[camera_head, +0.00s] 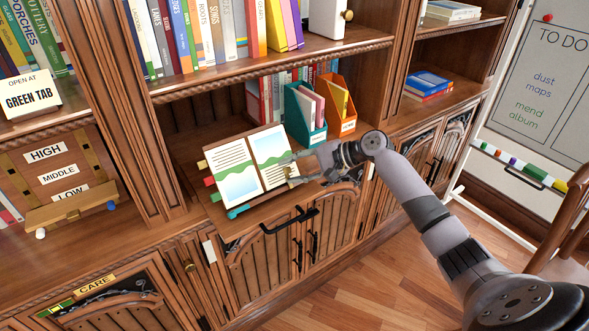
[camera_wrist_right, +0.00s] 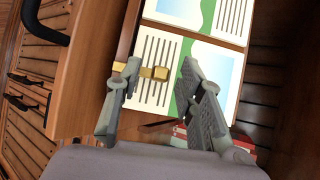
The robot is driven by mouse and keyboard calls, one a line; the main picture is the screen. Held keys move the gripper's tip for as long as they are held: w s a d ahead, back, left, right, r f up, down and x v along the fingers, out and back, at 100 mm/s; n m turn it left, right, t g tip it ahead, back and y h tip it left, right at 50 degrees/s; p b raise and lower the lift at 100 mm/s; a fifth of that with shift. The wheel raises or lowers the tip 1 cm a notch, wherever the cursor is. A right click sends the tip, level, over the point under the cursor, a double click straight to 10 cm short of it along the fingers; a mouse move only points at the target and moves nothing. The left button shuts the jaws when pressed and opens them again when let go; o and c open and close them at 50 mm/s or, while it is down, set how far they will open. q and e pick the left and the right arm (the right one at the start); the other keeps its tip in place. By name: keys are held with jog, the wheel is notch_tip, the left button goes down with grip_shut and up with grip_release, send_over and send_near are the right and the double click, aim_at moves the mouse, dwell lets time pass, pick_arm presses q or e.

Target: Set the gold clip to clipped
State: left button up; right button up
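The gold clip (camera_wrist_right: 157,73) shows in the right wrist view at the edge of an open book (camera_wrist_right: 152,95), with its bar reaching over the lined page. One finger of my right gripper (camera_wrist_right: 160,82) crosses in front of the clip and hides part of it. I cannot tell whether they touch. The gripper is open, its fingers apart, with the clip's end between them. In the head view, the right gripper (camera_head: 297,165) is at the right side of the book (camera_head: 233,171) and largely covers the clip there. My left gripper is not in view.
The book rests on a tilted wooden board above a cabinet ledge. Teal (camera_head: 303,112) and orange (camera_head: 343,103) file holders stand just behind my right gripper. A black handle (camera_head: 290,220) sticks out in front. A chair (camera_head: 570,220) stands at right; the floor between is clear.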

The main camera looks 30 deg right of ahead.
jog(key=shift+d, duration=0.1)
jog(key=v, duration=1.2)
